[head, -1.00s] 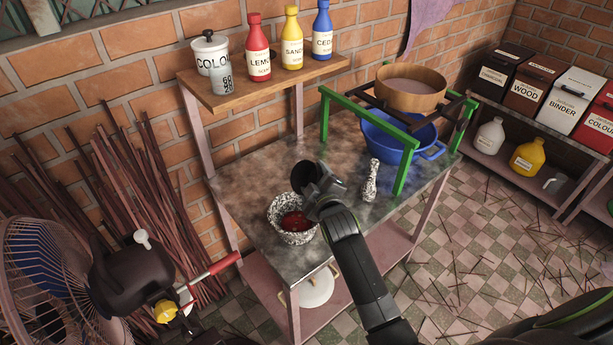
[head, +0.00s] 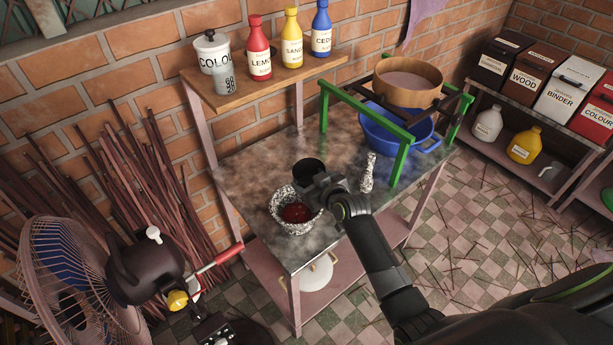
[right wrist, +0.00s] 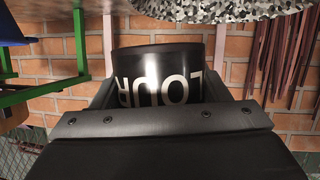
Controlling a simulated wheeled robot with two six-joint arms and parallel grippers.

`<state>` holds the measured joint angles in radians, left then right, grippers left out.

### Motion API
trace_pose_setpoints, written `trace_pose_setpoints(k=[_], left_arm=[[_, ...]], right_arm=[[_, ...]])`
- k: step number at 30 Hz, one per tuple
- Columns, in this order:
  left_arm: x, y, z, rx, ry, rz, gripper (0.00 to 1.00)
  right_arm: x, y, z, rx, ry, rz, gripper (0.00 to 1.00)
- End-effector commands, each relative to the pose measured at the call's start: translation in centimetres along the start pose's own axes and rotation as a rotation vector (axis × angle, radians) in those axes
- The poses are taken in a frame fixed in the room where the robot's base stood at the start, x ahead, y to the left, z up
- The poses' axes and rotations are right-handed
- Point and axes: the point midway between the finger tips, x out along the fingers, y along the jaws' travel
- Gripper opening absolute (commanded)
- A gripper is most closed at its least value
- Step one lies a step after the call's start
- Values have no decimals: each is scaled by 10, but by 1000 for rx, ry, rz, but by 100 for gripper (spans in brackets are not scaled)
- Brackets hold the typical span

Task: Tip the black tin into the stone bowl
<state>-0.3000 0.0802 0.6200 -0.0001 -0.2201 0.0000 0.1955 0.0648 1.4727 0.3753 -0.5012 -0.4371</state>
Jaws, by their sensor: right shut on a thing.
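My right gripper (head: 322,188) is shut on the black tin (head: 308,170). It holds the tin close to upright, just behind and to the right of the stone bowl's rim. In the right wrist view the tin (right wrist: 160,75) sits between the fingers, its pale letters upside down like the rest of that view. The speckled stone bowl (head: 296,226) stands on the worktable with dark red matter inside. The bowl (right wrist: 220,10) also shows at the top of the wrist view. The tin's inside looks dark, and I cannot tell what it holds.
A speckled pestle (head: 367,175) stands right of my gripper on the worktable (head: 250,165). Beyond it are a green frame (head: 398,165), a blue basin (head: 420,145) and a wooden sieve (head: 408,92). A shelf (head: 260,85) with bottles is behind. A fan (head: 75,280) stands at the left.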

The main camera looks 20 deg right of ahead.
Motion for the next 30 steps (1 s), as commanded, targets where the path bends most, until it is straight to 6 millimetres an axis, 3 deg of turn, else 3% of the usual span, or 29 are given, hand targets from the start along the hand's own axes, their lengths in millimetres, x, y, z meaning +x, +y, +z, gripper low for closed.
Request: trace_pose_setpoints(k=[7,21,30], left_arm=[[-1,0,0,0,0,0,36],[-42,-4,-5,0,0,0,36],[-42,-4,-4,0,0,0,36]], right_arm=[[0,-3,-1,84,-3,-35,43],[-18,1,-43,81,-4,-34,43],[-18,2,-43,80,-4,-34,43]])
